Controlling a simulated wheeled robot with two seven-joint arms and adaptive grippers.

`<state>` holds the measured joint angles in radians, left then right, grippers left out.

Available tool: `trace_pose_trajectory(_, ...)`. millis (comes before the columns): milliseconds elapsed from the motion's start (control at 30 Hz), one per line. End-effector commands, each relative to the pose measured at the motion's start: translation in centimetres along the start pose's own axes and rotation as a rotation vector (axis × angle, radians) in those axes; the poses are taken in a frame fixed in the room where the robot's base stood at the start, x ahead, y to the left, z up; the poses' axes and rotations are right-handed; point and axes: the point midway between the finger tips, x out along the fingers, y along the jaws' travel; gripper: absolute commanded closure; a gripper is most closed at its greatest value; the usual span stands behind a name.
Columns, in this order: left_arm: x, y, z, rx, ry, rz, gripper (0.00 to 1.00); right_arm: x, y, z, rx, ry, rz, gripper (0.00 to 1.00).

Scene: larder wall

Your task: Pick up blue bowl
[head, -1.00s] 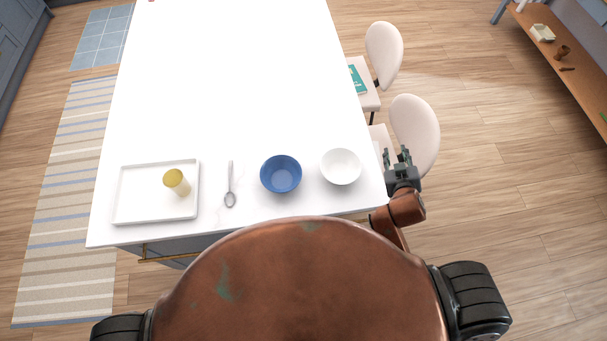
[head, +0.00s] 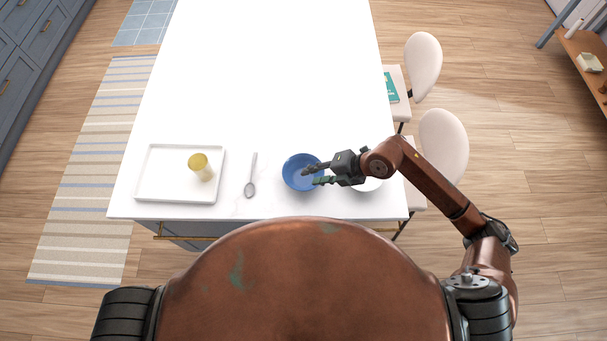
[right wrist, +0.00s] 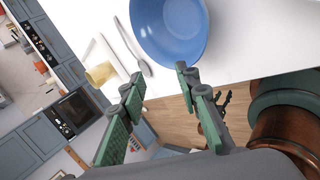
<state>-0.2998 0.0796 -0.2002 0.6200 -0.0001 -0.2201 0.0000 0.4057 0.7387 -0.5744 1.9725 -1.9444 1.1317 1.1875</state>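The blue bowl (head: 298,176) stands upright on the white table near its front edge. My right gripper (head: 317,174) reaches in from the right, with its fingers over the bowl's right side in the head view. In the right wrist view its two green fingers (right wrist: 160,100) are spread apart with nothing between them. The bowl (right wrist: 172,28) shows there just beyond the fingertips. Whether the fingers touch the bowl cannot be told.
A white bowl (head: 368,184) stands right of the blue one, partly hidden under my right gripper. A spoon (head: 251,176) lies left, then a white tray (head: 152,190) with a yellow cup (head: 201,167). The table (head: 270,70) is clear behind. Chairs (head: 443,145) stand at the right.

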Motion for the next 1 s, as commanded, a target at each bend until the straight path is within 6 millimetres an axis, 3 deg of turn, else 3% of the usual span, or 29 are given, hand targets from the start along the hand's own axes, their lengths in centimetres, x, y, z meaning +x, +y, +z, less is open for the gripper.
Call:
trace_pose_trajectory(100, 0.0, 0.0, 0.0, 0.000, 0.000, 0.000, 0.60, -0.4, -3.9, 2.6, -0.001, -0.062, -0.169, 0.70)
trace_pose_trajectory(233, -0.1, 0.0, 0.0, 0.000, 0.000, 0.000, 0.60, -0.5, -5.7, 3.7, 0.006, -0.092, -0.242, 0.70)
trace_pose_trajectory(567, -0.8, -0.1, -0.1, 0.000, 0.001, 0.000, 0.60, 2.7, -6.4, 3.9, 0.007, -0.090, -0.245, 0.70)
trace_pose_trajectory(800, -1.7, -0.1, -0.2, 0.000, 0.002, -0.001, 0.60, 6.0, -7.1, 4.2, 0.007, -0.090, -0.244, 0.70)
trace_pose_trajectory(1000, -1.7, -0.1, -0.2, 0.000, 0.002, -0.001, 0.60, 6.9, -7.3, 4.3, 0.004, -0.092, -0.243, 0.70)
